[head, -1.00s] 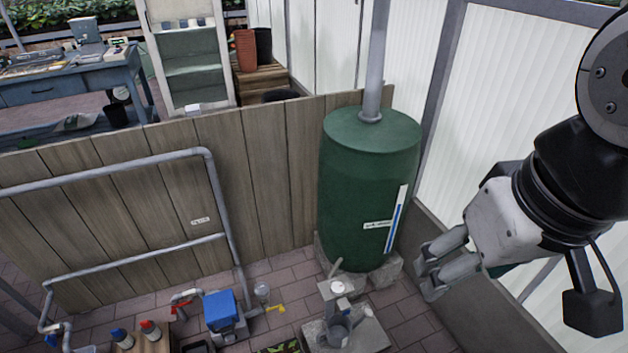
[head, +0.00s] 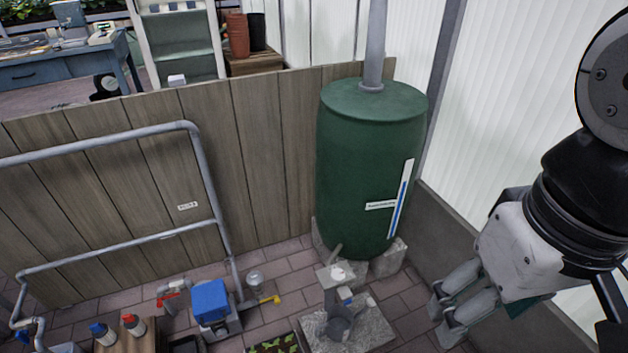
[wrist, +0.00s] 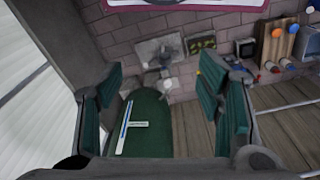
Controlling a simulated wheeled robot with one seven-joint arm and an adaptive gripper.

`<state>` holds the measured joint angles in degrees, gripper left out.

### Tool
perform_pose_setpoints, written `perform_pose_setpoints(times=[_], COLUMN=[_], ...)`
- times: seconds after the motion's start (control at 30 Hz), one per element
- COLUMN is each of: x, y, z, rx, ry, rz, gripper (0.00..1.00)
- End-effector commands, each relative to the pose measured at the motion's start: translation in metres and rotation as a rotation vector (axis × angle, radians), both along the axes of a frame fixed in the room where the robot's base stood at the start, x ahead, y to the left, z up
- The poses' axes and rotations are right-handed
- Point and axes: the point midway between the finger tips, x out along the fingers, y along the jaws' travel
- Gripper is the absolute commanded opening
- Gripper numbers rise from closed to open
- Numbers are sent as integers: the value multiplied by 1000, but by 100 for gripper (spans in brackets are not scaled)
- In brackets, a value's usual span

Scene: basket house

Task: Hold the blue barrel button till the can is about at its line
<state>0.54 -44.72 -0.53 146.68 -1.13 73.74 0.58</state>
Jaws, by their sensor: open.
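The green barrel (head: 366,150) stands upright at a wooden wall, with a blue-and-white level strip (head: 401,200) and a white label on its front. In the wrist view, the barrel (wrist: 152,112) shows between the open fingers.
A blue-topped box (head: 210,300), red and yellow valve handles and grey pipes are left of the stand. A planting tray (head: 272,344) lies in front. Some brick floor is clear between the stand and my gripper.

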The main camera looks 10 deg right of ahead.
Motion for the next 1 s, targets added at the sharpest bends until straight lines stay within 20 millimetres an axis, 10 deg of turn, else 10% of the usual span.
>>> perform_pose_setpoints(times=[0.13, 0.4, 1.0], x=[0, 0, 0], y=[0, 0, 0], z=[0, 0, 0], rx=[0, 0, 0], ry=[0, -1, -1], rz=[0, 0, 0], gripper=[59, 0, 0])
